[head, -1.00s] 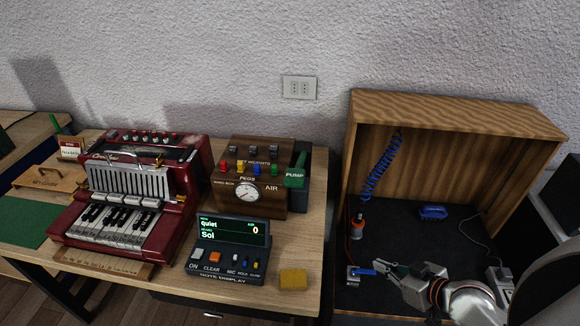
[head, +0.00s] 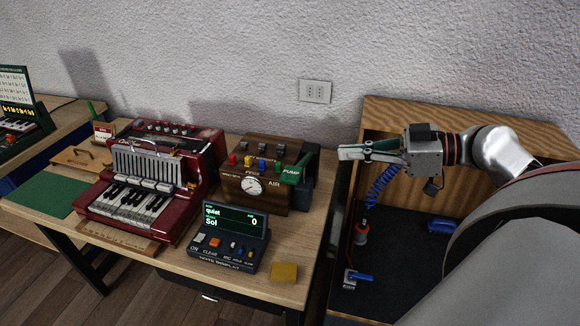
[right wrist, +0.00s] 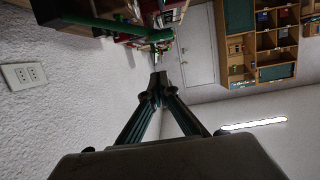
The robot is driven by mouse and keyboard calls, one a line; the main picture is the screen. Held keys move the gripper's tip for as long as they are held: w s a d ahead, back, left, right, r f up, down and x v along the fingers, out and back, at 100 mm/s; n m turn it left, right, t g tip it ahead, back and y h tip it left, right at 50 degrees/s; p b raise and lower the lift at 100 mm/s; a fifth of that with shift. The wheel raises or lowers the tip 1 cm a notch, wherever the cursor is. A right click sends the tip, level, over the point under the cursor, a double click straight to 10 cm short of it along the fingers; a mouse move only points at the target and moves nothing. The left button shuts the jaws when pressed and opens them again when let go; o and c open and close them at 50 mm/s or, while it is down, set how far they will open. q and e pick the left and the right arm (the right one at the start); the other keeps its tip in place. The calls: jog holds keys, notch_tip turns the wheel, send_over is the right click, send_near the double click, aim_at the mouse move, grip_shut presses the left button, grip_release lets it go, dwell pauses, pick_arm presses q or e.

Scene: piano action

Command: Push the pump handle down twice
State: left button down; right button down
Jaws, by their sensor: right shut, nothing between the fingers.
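The green pump handle (head: 291,174), marked PUMP, sticks out at the right side of the brown wooden wind box (head: 235,184), which has a round gauge marked AIR. My right gripper (head: 342,153) is shut and empty. In the head view it shows to the right of the pump handle and a little higher in the picture, apart from it, with its fingers pointing left. In the right wrist view the gripper fingers (right wrist: 157,80) meet at their tips with nothing between them. My left gripper is not in view.
A red accordion (head: 150,190) stands left of the wind box. A note display (head: 233,235) and a yellow block (head: 284,272) lie in front. A wooden cabinet (head: 500,113) with a coiled blue hose (head: 380,186) stands right, beyond a gap. A wall socket (head: 315,92) is behind.

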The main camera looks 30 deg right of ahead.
jog(key=shift+a+r+y, duration=0.3)
jog(key=shift+a+r, duration=0.1)
jog(key=shift+r, duration=0.15)
jog(key=w+a+f, duration=0.6)
jog(key=w, duration=0.1)
jog(key=shift+w+a+f+b, duration=0.15)
jog(key=shift+a+f+b, duration=0.1)
jog(key=shift+b, duration=0.2)
